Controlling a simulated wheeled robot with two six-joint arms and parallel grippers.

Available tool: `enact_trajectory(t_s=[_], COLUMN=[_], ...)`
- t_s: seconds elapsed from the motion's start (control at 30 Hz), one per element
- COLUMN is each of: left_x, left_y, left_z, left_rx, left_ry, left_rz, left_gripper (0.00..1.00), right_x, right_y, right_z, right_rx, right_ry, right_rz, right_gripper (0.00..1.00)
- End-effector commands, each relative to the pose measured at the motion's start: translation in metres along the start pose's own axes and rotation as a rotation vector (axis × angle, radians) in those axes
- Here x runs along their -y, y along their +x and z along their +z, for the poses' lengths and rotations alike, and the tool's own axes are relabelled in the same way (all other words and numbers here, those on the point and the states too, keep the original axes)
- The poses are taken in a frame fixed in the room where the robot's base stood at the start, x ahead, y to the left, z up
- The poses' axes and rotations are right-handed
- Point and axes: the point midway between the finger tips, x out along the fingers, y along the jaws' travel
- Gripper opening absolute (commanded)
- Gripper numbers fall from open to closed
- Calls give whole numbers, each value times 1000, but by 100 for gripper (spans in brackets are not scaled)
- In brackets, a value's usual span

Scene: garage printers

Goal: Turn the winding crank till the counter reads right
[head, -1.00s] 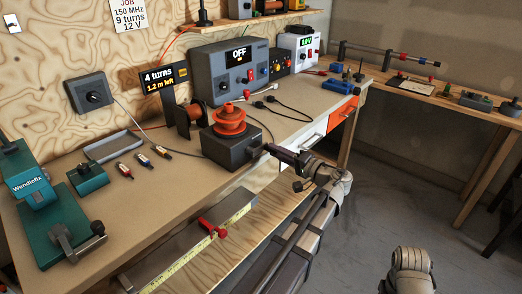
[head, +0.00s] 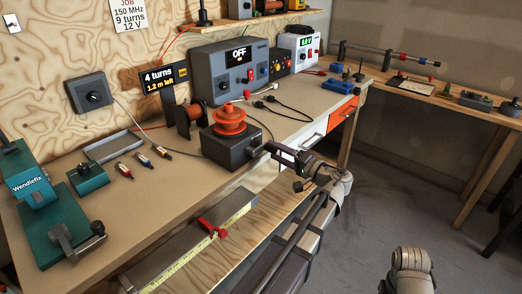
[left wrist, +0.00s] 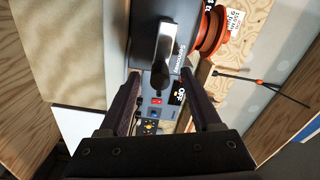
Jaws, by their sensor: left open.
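The winder (head: 226,150) is a dark box on the bench's front edge with an orange spool (head: 230,121) on top. Its grey crank (left wrist: 166,48) shows in the left wrist view, its dark end lying between my fingers in the picture. I cannot tell whether they touch it. The counter display (head: 163,79) behind the winder reads "4 turns" and "1.2 m left". A paper note (head: 130,14) on the wall reads "JOB, 150 MHz, 9 turns, 12 V". My left gripper (left wrist: 160,82) is open at the winder's right side. My right gripper is not in view.
A grey power supply (head: 231,70) showing "OFF" stands at the back. A teal Wendlefix machine (head: 32,190) is at left. Several small coloured-ended parts (head: 142,159) lie on the bench. A measuring rail with a red clamp (head: 207,226) runs along the front.

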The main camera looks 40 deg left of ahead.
Motion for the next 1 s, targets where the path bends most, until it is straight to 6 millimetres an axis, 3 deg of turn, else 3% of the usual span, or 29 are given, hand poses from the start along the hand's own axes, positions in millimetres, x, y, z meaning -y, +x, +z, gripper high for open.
enact_trajectory(t_s=[1.0], left_x=[0], left_y=[-56], left_z=[0], left_rx=[0], left_ry=[0], left_rz=[0], left_gripper=[65], right_x=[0], right_y=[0], right_z=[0], right_rx=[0], right_ry=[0], right_rz=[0], right_gripper=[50])
